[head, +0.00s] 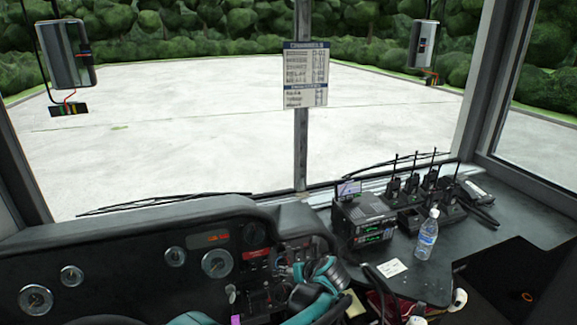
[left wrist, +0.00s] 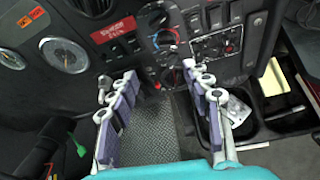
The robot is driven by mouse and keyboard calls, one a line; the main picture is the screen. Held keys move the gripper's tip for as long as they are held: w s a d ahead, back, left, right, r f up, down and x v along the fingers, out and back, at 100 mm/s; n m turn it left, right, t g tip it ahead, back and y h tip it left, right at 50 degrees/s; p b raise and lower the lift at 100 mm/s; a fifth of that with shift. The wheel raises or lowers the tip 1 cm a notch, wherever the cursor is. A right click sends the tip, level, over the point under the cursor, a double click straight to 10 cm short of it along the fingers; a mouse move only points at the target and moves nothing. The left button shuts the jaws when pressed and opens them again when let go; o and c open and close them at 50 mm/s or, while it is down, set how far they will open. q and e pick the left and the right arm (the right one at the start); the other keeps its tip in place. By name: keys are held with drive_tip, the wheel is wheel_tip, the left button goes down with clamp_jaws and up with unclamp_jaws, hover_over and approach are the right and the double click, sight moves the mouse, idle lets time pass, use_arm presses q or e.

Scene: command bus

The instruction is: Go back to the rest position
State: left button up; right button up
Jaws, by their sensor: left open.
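My left gripper (left wrist: 160,77) is open and empty in the left wrist view. Its two purple-padded fingers stand apart, with a dark textured plate visible between them. It points at the lower dashboard (left wrist: 110,30), under the gauges and switches. In the head view only bits of it show at the bottom edge, including a purple pad (head: 236,320). A teal and black arm part of mine stands at the lower middle of the head view, in front of the dashboard controls.
A side counter (head: 460,245) at right holds a radio unit (head: 363,222), several handheld radios (head: 413,190), a water bottle (head: 428,236) and a white card (head: 391,267). A channel sign (head: 305,75) hangs on the windshield post. The dashboard closely borders my left gripper.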

use_arm(q)
drive_tip(key=s+a+r+n+g+h, duration=0.1)
drive_tip(key=s+a+r+n, duration=0.2)
drive_tip(key=s+a+n, duration=0.35)
drive_tip(key=s+a+r+n+g+h, duration=0.1)
drive_tip(key=s+a+r+n, duration=0.3)
drive_tip(key=s+a+n, duration=0.3)
drive_tip(key=s+a+f+n+h, duration=0.1)
drive_tip(key=s+a+n, duration=0.2)
drive_tip(key=s+n, duration=0.5)
drive_tip(key=s+a+f+n+h, duration=0.1)
drive_tip(key=s+a+n, duration=0.3)
drive_tip(key=s+n, duration=0.5)
drive_tip(key=f+n, duration=0.1)
drive_tip(key=n, duration=0.2)
drive_tip(key=shift+s, duration=0.2)
